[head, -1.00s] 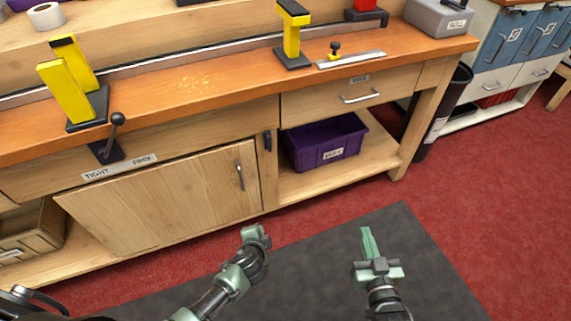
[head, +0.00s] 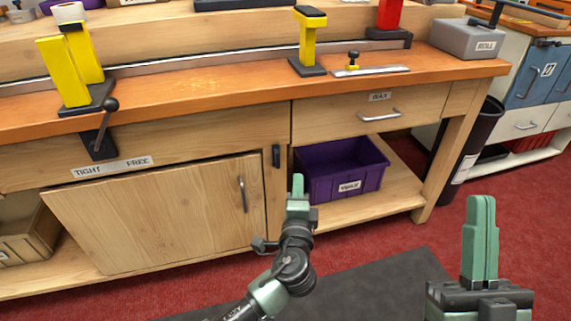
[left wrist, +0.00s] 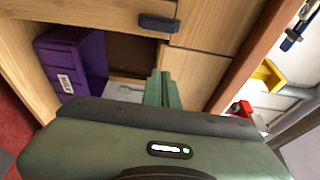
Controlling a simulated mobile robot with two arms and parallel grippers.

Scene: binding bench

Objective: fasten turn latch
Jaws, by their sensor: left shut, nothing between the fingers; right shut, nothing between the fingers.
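The small black turn latch (head: 276,156) sits upright on the wooden post right of the cabinet door (head: 160,214). The door has a metal handle (head: 243,194) near its latch side; I cannot tell whether it is flush. My left gripper (head: 297,186) is shut and empty, a little below and right of the latch in the head view, apart from it. In the left wrist view the latch (left wrist: 159,23) lies beyond the shut green fingertips (left wrist: 160,85). My right gripper (head: 480,238) is shut and empty, held up at the lower right, far from the latch.
A purple bin (head: 342,172) stands on the open shelf right of the post. A wax drawer (head: 350,114) is above it. A black-knobbed lever (head: 104,128) juts out above the door, over a TIGHT/FREE label. Red floor and a dark mat (head: 370,285) lie in front.

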